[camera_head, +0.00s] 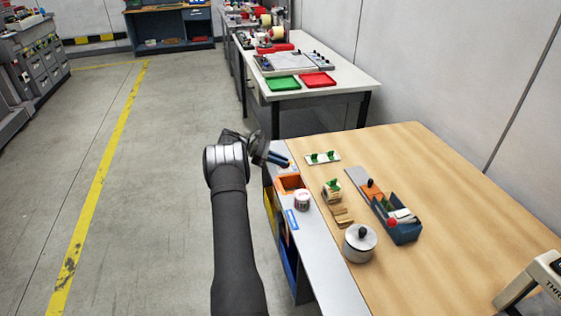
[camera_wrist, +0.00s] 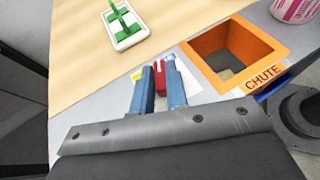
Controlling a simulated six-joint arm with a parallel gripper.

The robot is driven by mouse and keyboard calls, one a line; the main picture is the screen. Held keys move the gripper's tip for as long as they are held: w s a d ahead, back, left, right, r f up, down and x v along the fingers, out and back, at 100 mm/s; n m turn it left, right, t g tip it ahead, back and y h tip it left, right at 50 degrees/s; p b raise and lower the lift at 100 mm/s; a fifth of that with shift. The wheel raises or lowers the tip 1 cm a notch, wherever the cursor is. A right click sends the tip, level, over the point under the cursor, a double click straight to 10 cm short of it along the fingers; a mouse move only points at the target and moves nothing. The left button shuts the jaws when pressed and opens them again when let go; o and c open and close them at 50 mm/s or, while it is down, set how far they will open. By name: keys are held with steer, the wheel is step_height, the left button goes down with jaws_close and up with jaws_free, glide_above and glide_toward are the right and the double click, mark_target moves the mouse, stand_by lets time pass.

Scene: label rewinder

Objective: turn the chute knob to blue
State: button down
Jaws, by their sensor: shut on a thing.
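A red knob (camera_wrist: 160,78) shows between the two blue fingers of my gripper (camera_wrist: 159,68) in the wrist view. The fingers are shut on it, one on each side, and hide much of it. A small yellow mark (camera_wrist: 137,76) lies left of the fingers, and a pale plate (camera_wrist: 190,83) shows to their right. Which mark the knob points to cannot be told. The orange chute (camera_wrist: 238,52), labelled CHUTE, stands right of the knob. In the head view my gripper (camera_head: 279,161) is at the grey bench's far end, beyond the orange chute (camera_head: 290,177); the knob is hidden there.
A white cup (camera_head: 302,201) stands close to the chute. A white plate with green clips (camera_head: 323,158), a blue tray (camera_head: 399,229) and a lidded metal pot (camera_head: 359,247) are on the wooden table (camera_head: 450,200). The table's right side is mostly clear.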

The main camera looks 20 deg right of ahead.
steer(key=shift+d+m+g+y, duration=0.1)
steer(key=shift+m+g+y, duration=0.2)
steer(key=shift+m+g, duration=0.45)
steer(key=c, duration=1.4)
jaws_free()
steer(key=shift+c, duration=0.2)
steer(key=shift+r, duration=0.25)
step_height(320, 180, up, 4)
steer(key=shift+r, duration=0.1)
steer(key=s+d+r, duration=0.6)
steer(key=s+d, duration=0.1)
steer(key=s, duration=0.1)
steer(key=shift+s+d+r, duration=0.2)
steer(key=shift+s+d, duration=0.1)
steer(key=shift+s, duration=0.1)
steer(key=w+a+f, duration=0.4)
steer(key=w+a, duration=0.1)
steer(key=w+a+f, duration=0.2)
steer(key=w, duration=0.1)
steer(key=shift+w+a+f, duration=0.15)
steer(key=shift+w+f, duration=0.1)
steer(key=shift+f, duration=0.15)
steer(key=shift+w+a+f, duration=0.1)
steer(key=shift+f, duration=0.95)
steer(key=shift+w+a+f, duration=0.1)
steer(key=shift+f, duration=0.9)
